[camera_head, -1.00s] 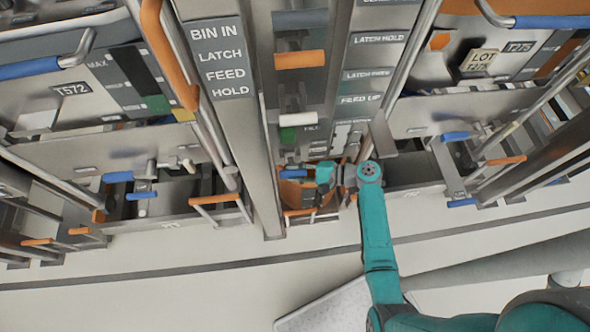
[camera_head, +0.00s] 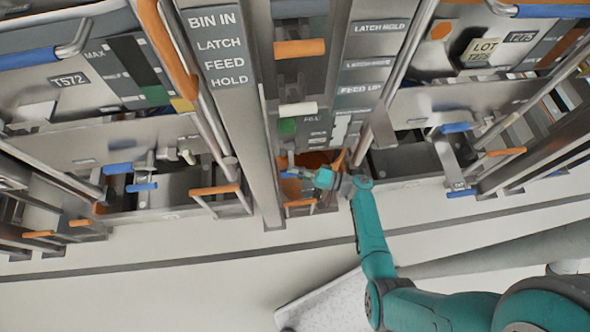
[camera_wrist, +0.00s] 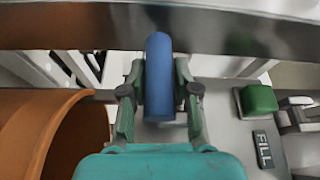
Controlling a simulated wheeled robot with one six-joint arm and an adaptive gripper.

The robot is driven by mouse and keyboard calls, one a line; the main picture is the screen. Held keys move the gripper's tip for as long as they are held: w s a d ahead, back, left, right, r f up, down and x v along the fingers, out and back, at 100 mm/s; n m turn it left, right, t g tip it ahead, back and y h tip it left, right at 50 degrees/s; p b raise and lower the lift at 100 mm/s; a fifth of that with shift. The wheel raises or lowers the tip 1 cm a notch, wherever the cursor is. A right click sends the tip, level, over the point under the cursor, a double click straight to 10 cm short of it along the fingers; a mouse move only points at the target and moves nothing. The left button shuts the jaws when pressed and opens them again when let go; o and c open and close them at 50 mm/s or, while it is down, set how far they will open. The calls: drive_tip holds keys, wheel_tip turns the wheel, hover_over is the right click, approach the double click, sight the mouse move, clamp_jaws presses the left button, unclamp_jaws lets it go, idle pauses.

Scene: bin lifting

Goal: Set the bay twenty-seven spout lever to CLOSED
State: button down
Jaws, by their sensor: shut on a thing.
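A blue lever grip (camera_wrist: 159,100) stands upright between my gripper's (camera_wrist: 160,75) two teal fingers in the wrist view. The fingers are shut on it, one on each side. In the head view my gripper (camera_head: 297,171) is low in the middle bay, beside the orange opening. The blue grip (camera_head: 289,174) shows only as a small patch there, mostly hidden by the gripper. I cannot read a bay number or a CLOSED mark near this lever in either view.
An orange curved shell (camera_wrist: 35,125) is close on the left in the wrist view. A steel bar (camera_wrist: 250,32) crosses above. Neighbouring bays have blue levers (camera_head: 118,168) and orange handles (camera_head: 215,190).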

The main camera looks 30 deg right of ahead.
drive_tip(key=shift+w+d+f+n, duration=0.1)
drive_tip(key=shift+w+f+n, duration=0.05)
drive_tip(key=shift+f+n, duration=0.25)
idle(0.3)
drive_tip(key=c, duration=0.9)
unclamp_jaws()
drive_tip(key=shift+o, duration=0.2)
drive_tip(key=v, duration=1.2)
drive_tip(key=shift+f, duration=0.2)
